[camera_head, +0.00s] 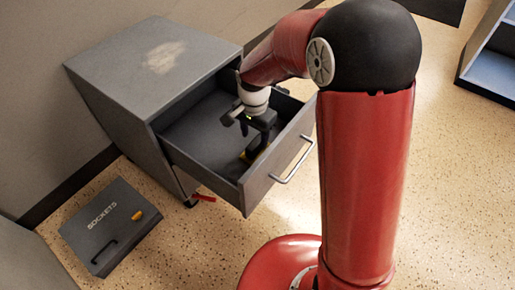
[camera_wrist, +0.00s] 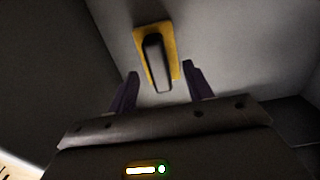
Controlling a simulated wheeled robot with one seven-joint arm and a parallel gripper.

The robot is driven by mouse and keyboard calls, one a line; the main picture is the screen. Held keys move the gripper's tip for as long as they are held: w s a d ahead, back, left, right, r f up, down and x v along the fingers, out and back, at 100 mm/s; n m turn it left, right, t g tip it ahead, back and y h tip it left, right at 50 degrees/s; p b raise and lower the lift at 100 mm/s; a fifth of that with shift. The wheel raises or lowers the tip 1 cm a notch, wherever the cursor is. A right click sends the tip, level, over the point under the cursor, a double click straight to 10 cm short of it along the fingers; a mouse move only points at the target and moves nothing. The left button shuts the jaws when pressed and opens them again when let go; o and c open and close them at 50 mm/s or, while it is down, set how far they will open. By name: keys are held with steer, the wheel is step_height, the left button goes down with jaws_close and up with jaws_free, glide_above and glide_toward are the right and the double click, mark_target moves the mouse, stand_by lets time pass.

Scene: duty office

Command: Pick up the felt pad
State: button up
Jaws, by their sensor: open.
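The felt pad looks like a yellow slab with a dark raised block or handle on top. In the wrist view the pad (camera_wrist: 171,37) lies on the grey drawer floor, its dark block pointing down the picture between the fingers. In the wrist view my gripper (camera_wrist: 160,74) is open, with one finger on each side of the dark block and nothing held. I cannot tell whether the fingers touch it.
The pulled-out drawer (camera_head: 193,158) of a grey cabinet (camera_head: 130,70) has walls around my gripper and a front with a metal handle (camera_head: 294,162). A grey case marked SOCKETS (camera_head: 108,225) lies on the floor at left. An open shelf (camera_head: 490,60) stands at upper right.

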mark_target(256, 141)
steer(key=f, duration=0.4)
steer(key=shift+d+f, duration=0.1)
steer(key=shift+d, duration=0.15)
steer(key=shift+c, duration=0.4)
steer(key=c, duration=1)
steer(key=shift+w, duration=0.1)
step_height(256, 141, up, 20)
steer(key=p, duration=0.2)
